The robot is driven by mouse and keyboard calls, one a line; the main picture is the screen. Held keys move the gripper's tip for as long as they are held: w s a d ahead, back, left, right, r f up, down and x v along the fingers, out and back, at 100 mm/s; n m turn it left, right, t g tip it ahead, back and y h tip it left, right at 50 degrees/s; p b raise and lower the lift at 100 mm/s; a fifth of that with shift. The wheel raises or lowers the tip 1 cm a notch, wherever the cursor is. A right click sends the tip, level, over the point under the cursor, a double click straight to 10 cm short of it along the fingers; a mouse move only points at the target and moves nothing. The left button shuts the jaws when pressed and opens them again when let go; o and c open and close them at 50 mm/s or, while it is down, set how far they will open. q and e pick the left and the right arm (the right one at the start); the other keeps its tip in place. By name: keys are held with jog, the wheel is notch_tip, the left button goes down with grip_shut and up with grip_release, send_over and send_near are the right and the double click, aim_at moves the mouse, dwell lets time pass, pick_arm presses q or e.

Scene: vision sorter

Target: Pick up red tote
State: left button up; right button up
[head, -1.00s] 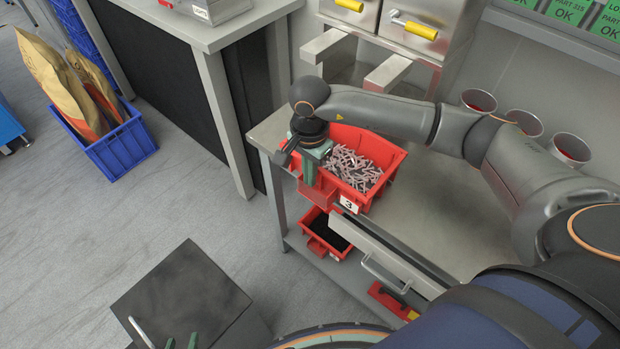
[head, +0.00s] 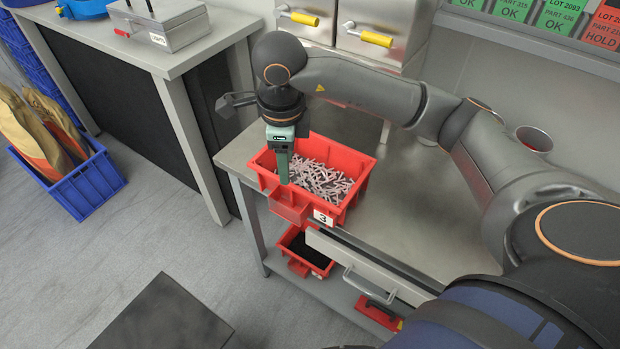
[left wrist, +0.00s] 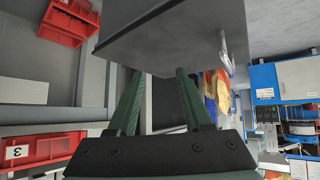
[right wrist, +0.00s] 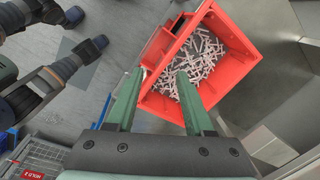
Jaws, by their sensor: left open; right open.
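A red tote (head: 362,170) with a "3" label and pale strips inside sits on the grey bench near its front left edge. My right gripper (head: 283,165) points down at the tote's front left side, open. In the right wrist view the fingers (right wrist: 158,88) are apart, with the tote (right wrist: 238,55) beyond them; one finger overlaps its near wall. I cannot tell whether they touch it. My left gripper (left wrist: 160,75) is open and empty in front of a dark box, away from the bench. A tote labelled "3" shows at lower left there (left wrist: 45,145).
A second red tote (head: 290,240) with dark contents stands on the lower shelf. A partly open drawer (head: 365,262) juts out below the bench front. A blue crate (head: 80,190) with paper sacks stands on the floor at left. The bench is clear right of the tote.

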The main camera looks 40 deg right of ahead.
aim_at(295, 186)
jog(key=f+m, duration=0.1)
jog(key=d+f+m, duration=0.1)
jog(key=f+m, duration=0.1)
jog(key=f+m+b, duration=0.1)
jog(key=f, duration=0.1)
jog(key=shift+s+d+f+m+t+h, duration=0.1)
jog(key=shift+d+f+m+t+h, duration=0.1)
jog(key=shift+m+t+h, duration=0.1)
jog(key=shift+w+d+f+p, duration=0.1)
jog(key=shift+w+d+f, duration=0.1)
jog(key=shift+f, duration=0.75)
jog(key=shift+w+d+f+p, duration=0.1)
jog(key=shift+w+f, duration=0.1)
jog(key=shift+f, duration=0.75)
jog(key=shift+w+d+f+p, duration=0.1)
jog(key=shift+w+f, duration=0.1)
jog(key=shift+f, duration=0.75)
jog(key=shift+c, duration=0.4)
grip_shut()
jog(key=shift+r, duration=0.15)
